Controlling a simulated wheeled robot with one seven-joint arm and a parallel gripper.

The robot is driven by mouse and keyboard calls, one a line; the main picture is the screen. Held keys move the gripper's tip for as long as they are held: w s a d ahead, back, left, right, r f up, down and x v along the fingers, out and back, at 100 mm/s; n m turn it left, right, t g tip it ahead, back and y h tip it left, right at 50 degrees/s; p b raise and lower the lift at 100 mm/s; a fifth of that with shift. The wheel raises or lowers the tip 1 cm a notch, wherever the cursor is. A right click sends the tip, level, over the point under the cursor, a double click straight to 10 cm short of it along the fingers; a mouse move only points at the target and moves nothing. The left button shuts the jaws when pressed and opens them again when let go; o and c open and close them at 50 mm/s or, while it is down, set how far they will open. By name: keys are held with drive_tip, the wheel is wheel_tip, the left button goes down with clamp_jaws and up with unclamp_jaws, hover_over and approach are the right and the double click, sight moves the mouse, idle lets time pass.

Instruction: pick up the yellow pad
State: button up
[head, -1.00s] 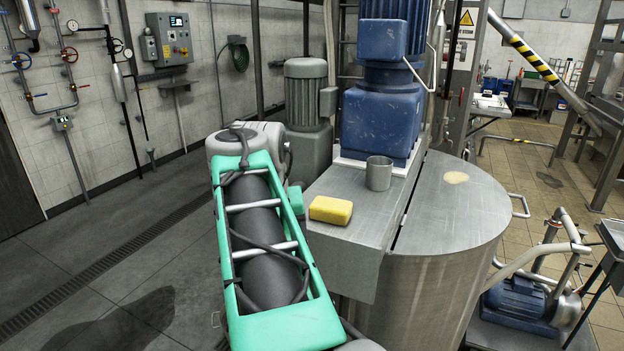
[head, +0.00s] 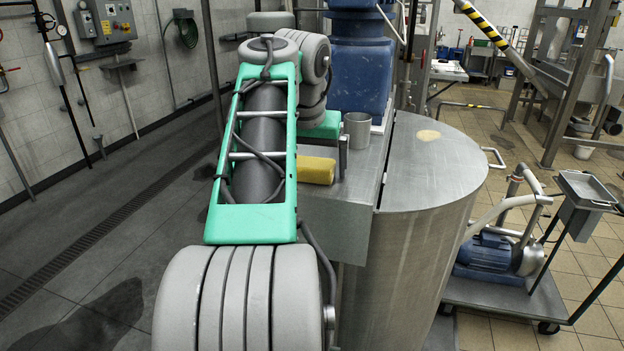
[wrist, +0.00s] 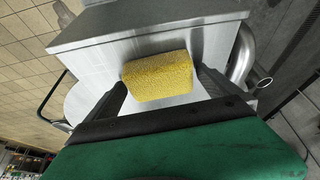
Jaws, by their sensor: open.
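The yellow pad (head: 316,170) lies on the flat steel ledge (head: 362,180) of the mixer, partly hidden by my arm in the head view. In the wrist view the yellow pad (wrist: 158,77) sits between the two dark fingers of my gripper (wrist: 162,88), one on each side. My gripper is open. In the head view a thin grey finger shows just right of the pad. I cannot tell whether either finger touches the pad.
A grey metal cup (head: 357,130) stands on the ledge just behind the pad. The blue motor housing (head: 358,75) rises behind it. The round steel lid (head: 435,155) is to the right. A pump cart (head: 500,255) stands on the floor at right.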

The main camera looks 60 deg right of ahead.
sight(313, 162)
drive_tip(key=shift+r, duration=0.1)
drive_tip(key=shift+c, duration=0.6)
drive_tip(key=c, duration=1.2)
drive_tip(key=shift+o, duration=0.2)
wheel_tip(313, 162, up, 10)
drive_tip(key=p, duration=0.8)
drive_tip(key=shift+p, duration=0.4)
